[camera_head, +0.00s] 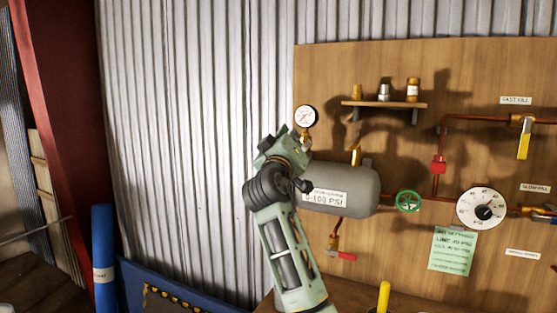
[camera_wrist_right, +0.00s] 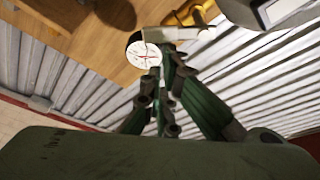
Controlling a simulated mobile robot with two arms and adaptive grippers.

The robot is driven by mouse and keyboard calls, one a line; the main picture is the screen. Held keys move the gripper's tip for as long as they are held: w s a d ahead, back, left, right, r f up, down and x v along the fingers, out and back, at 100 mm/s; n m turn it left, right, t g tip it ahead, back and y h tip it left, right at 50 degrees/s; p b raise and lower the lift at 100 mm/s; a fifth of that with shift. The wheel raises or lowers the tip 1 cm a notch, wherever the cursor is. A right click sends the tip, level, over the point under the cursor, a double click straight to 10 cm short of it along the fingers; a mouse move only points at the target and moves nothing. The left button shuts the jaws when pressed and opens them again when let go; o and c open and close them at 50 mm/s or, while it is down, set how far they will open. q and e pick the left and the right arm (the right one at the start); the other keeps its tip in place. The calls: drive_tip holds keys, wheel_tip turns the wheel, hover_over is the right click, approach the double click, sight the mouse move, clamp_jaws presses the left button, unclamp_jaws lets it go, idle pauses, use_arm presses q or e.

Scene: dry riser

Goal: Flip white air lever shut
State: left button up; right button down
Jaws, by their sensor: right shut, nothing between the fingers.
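A white lever (camera_wrist_right: 182,33) shows near the top of the right wrist view, beside a brass fitting (camera_wrist_right: 192,12) and a round white gauge (camera_wrist_right: 148,55). My right gripper (camera_wrist_right: 170,58) is shut and empty, its fingertips close to the lever and gauge. I cannot tell whether they touch. In the head view my right gripper (camera_head: 300,138) is at the left end of the grey tank (camera_head: 350,190), just below the gauge (camera_head: 306,117). My arm hides the white lever there. My left gripper is in neither view.
The wooden board (camera_head: 335,75) holds a shelf (camera_head: 400,104) with small fittings, a green valve wheel (camera_head: 408,201), a large dial (camera_head: 481,209), a yellow lever (camera_head: 524,140) and a red lever (camera_head: 342,256) under the tank. Corrugated wall (camera_head: 190,130) is clear to the left.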

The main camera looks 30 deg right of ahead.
sight(309, 141)
drive_tip(key=m+b, duration=0.1)
drive_tip(key=s+d+f+m+h+b, duration=0.1)
drive_tip(key=m+b, duration=0.1)
drive_tip(key=s+d+m+g+b, duration=0.1)
drive_tip(key=b, duration=0.1)
drive_tip(key=shift+s+d+f+m+h, duration=0.15)
drive_tip(key=shift+d+f+m+h, duration=0.05)
drive_tip(key=shift+f+m+h, duration=0.1)
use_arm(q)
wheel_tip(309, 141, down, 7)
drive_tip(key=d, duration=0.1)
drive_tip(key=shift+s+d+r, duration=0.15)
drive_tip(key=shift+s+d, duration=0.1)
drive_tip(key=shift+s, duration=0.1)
use_arm(e)
drive_tip(key=shift+s+d+f, duration=0.1)
drive_tip(key=shift+s+f, duration=0.05)
